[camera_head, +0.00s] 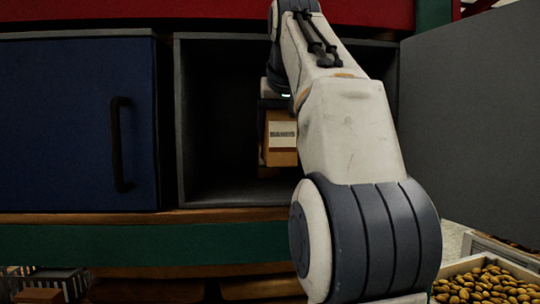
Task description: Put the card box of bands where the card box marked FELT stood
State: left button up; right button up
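The card box of bands (282,142) is a small brown box with a pale label reading BANDS. It is inside the open grey compartment (222,194), towards the middle, with its label facing me. My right gripper (272,106) reaches into the compartment right at the top of the box. A dark edge runs down the box's left side. My own arm hides the box's right side, and the fingers are lost in shadow, so I cannot tell whether they are closed on it. No box marked FELT is visible. My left gripper is not in view.
A closed blue door (75,125) with a black handle (121,145) is to the left. A grey door (475,120) stands open at the right. The compartment's left part looks empty.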

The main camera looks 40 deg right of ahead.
aim_at(278, 159)
notch_tip(278, 159, down, 5)
jog(key=shift+s+a+r+b, duration=0.1)
jog(key=shift+r+b, duration=0.1)
jog(key=shift+b, duration=0.55)
jog(key=shift+w+f, duration=0.2)
jog(key=shift+f, duration=0.3)
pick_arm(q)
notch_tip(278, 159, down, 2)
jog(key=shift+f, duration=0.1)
pick_arm(e)
jog(key=shift+f, duration=0.1)
jog(key=shift+f, duration=0.15)
jog(key=o, duration=1.6)
jog(key=shift+c, duration=0.2)
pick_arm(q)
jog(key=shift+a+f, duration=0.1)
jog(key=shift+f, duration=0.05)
